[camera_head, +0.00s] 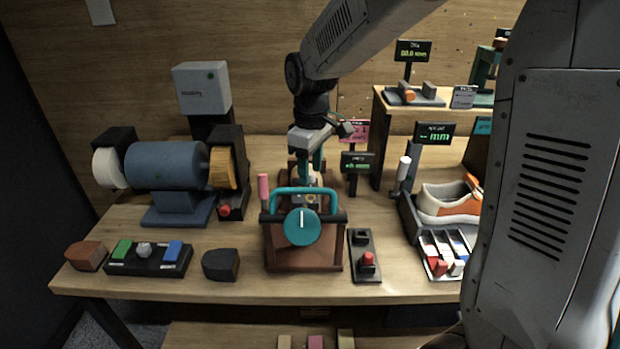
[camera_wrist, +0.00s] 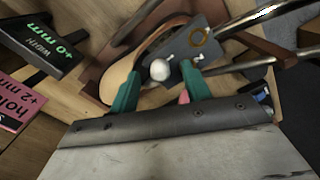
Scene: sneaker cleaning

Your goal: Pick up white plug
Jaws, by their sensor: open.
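A small round white piece, which looks like the white plug (camera_wrist: 160,69), shows in the wrist view between and just beyond my fingertips. It sits beside a dark metal plate (camera_wrist: 183,47) with a brass ring. My gripper (camera_wrist: 158,84) is open, with one teal finger on each side below the plug. I cannot tell whether either finger touches it. In the head view my gripper (camera_head: 309,168) points down behind the brown box device (camera_head: 290,250) with a teal dial. The plug cannot be made out clearly there.
Metal rods (camera_wrist: 270,20) and a tan rounded form (camera_wrist: 117,78) lie close around the fingers. A small display (camera_head: 357,163) stands right of my gripper. A blue motor with wheels (camera_head: 165,163) is at left, and a sneaker (camera_head: 445,202) in a tray is at right.

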